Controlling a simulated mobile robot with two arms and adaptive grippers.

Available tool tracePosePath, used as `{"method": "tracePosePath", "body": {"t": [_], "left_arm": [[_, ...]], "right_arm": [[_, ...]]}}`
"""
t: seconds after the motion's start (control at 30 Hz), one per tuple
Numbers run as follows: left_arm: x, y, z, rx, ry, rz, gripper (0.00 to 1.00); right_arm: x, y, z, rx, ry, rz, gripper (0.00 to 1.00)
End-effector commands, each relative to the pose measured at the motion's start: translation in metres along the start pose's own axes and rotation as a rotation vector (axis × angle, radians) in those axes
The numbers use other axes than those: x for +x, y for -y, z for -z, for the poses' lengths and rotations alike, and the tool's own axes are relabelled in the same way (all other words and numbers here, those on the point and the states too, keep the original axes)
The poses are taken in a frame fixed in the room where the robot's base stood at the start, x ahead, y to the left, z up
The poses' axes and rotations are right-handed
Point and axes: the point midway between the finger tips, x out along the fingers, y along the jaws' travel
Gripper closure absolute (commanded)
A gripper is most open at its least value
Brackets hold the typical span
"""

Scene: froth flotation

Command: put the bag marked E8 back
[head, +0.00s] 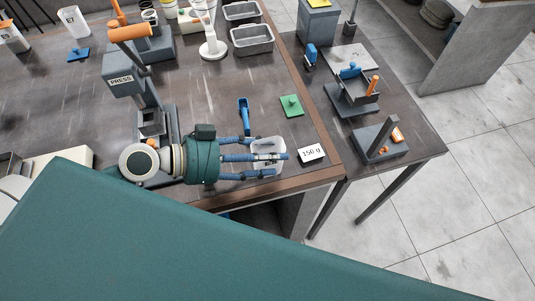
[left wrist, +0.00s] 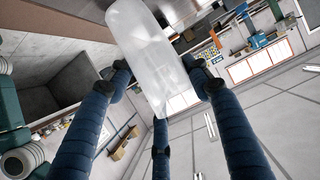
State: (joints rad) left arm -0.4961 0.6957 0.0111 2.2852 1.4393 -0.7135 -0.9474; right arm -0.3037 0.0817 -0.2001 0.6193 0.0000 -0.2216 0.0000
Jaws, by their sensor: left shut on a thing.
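My left gripper (head: 268,158) reaches over the front right part of the dark table and is shut on a whitish, translucent bag (head: 266,144). In the left wrist view the same bag (left wrist: 150,50) sits between the blue fingers, cloudy and rounded at its upper end. No marking shows on it, so I cannot tell whether it is E8. Two white bags or pouches stand at the far left of the table: one marked E7 (head: 73,20) and another (head: 12,38) whose mark is hard to read. My right gripper is not in view.
A grey press (head: 125,82) stands left of the gripper. A "150 g" card (head: 312,153), a green block (head: 291,106) and a blue tool (head: 243,108) lie close by. Grey trays (head: 252,40) are at the back. A side table (head: 425,148) holds fixtures.

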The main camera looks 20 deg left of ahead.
Motion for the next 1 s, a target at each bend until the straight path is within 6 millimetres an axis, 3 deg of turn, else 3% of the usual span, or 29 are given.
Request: {"method": "tracePosePath", "body": {"t": [0.07, 0.1, 0.17, 0.7, 1.0], "left_arm": [[0.002, 0.0, -0.004, 0.0, 0.0, 0.0, 0.82], [0.001, 0.0, -0.002, 0.0, 0.0, 0.0, 0.44], [0.001, 0.0, -0.002, 0.0, 0.0, 0.0, 0.32], [-0.002, 0.0, 0.0, -0.001, 0.002, 0.0, 0.31], [-0.047, 0.0, -0.004, -0.005, 0.004, 0.001, 0.31]], "right_arm": [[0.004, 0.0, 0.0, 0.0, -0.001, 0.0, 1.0], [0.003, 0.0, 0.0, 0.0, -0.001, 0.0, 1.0], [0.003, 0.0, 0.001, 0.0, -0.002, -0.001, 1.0], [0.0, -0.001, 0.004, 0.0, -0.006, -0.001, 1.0], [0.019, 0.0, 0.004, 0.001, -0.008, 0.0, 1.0]]}}
